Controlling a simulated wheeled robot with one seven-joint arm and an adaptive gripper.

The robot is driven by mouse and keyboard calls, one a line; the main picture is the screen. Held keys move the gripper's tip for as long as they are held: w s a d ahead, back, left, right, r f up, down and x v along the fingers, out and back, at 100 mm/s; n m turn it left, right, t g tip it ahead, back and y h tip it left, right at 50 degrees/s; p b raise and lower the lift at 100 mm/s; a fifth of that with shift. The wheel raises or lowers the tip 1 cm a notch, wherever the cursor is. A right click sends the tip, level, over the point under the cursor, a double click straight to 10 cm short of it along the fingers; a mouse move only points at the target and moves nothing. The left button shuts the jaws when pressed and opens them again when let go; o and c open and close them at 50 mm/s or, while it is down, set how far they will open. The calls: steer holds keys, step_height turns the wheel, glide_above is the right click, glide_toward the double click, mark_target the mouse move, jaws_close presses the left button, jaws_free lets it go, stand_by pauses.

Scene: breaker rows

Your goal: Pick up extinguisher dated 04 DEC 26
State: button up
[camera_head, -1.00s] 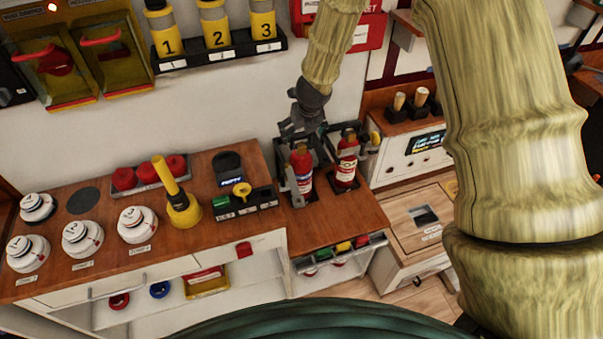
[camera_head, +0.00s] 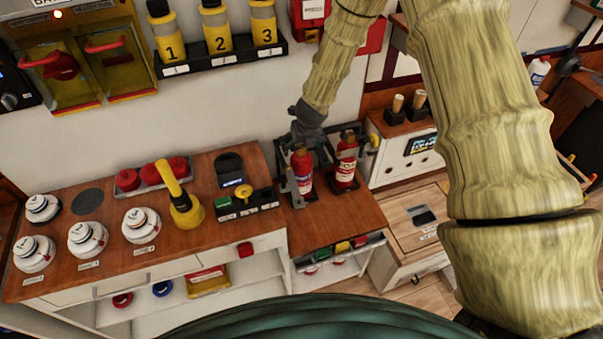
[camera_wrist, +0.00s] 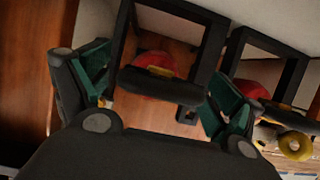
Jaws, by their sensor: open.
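Two red fire extinguishers stand upright side by side in dark stands at the right of the wooden counter. The left extinguisher (camera_head: 302,172) and the right extinguisher (camera_head: 346,166) have labels whose dates are too small to read. My gripper (camera_head: 300,147) is at the top of the left extinguisher and overlaps its head in the picture. In the wrist view my gripper (camera_wrist: 158,88) has its green-padded fingers spread, with a red rounded top (camera_wrist: 156,66) beyond the gap, seen through a black frame. Contact cannot be told.
A black stand frame (camera_wrist: 215,50) crosses close to the fingers. A yellow plunger-like tool (camera_head: 185,207) and white round detectors (camera_head: 141,226) stand left on the counter. A rack of numbered yellow canisters (camera_head: 217,38) hangs above. The counter front before the extinguishers is clear.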

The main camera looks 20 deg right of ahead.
steer(key=shift+f, duration=0.1)
steer(key=shift+s, duration=0.15)
steer(key=c, duration=1.9)
jaws_close()
